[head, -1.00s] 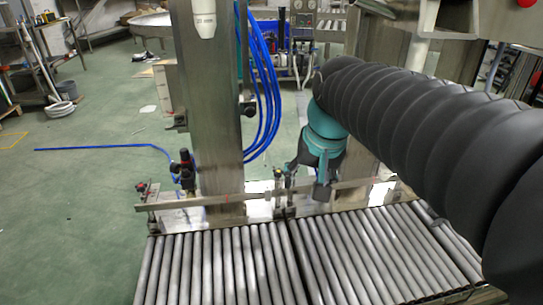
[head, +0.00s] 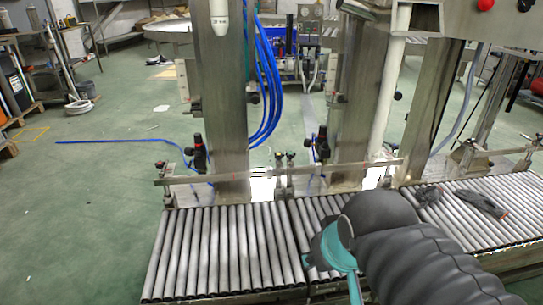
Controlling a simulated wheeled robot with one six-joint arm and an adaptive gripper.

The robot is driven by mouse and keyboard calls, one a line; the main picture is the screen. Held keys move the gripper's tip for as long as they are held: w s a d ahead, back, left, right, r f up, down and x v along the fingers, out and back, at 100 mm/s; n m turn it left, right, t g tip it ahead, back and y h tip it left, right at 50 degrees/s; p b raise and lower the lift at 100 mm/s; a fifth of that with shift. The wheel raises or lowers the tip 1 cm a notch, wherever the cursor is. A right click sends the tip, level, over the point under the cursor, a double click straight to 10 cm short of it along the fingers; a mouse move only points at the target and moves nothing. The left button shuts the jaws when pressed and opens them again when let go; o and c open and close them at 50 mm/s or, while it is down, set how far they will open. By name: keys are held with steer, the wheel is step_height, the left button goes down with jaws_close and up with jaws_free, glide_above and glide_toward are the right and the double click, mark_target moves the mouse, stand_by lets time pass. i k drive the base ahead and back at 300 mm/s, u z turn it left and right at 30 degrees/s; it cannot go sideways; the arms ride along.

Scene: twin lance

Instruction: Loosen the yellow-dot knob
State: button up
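Small clamp posts with knobs (head: 285,158) stand on the guide rail at the back of the roller conveyor, left of the middle. One knob top looks faintly yellowish, but it is too small to tell whether it bears a yellow dot. Another dark fitting with a red part (head: 323,148) stands to their right, and a similar one (head: 199,155) to their left. My arm, in a dark ribbed sleeve with a teal wrist, reaches over the rollers in front of the rail. The wrist points down and leaves the bottom edge, so my gripper's fingers are out of the picture.
The roller conveyor (head: 225,250) runs along the front, with dark gloves (head: 480,203) lying on its right part. Steel columns (head: 222,110) rise behind the rail. Blue hoses (head: 268,90) hang beside the left column.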

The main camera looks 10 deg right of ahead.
mark_target(279, 155)
steer(key=u, duration=1.35)
steer(key=k, duration=0.8)
steer(key=z, duration=1.45)
steer(key=i, duration=1)
